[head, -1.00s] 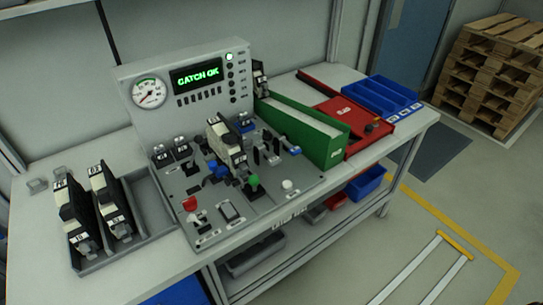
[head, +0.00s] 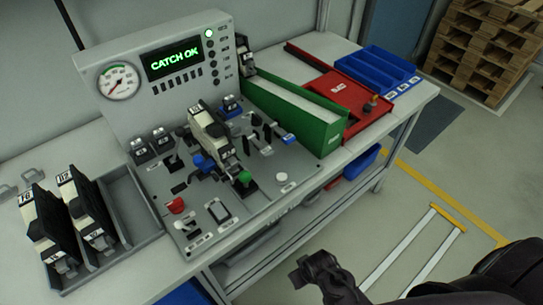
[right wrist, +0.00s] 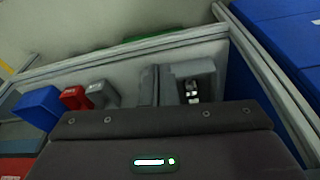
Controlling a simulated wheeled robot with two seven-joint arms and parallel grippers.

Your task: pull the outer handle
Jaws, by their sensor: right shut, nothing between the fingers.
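The grey control panel (head: 205,235) stands on the bench with several handles on its sloped deck. I see a red knob (head: 176,205) at the front left, a green knob (head: 245,177), a white knob (head: 282,177) at the front right and a blue-tipped lever (head: 288,138) at the right edge. I cannot tell which is the outer handle. A black and cream unit (head: 208,130) sits mid-deck and hides part of it. My right gripper (head: 300,272) is shut and empty, in front of the bench and apart from the panel. My left gripper is out of view.
A grey tray (head: 128,215) with two black and cream units stands left of the panel. A green bin (head: 318,135), a red tray (head: 345,100) and blue bins (head: 375,70) lie to the right. The right wrist view shows small bins, one blue (right wrist: 38,108).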

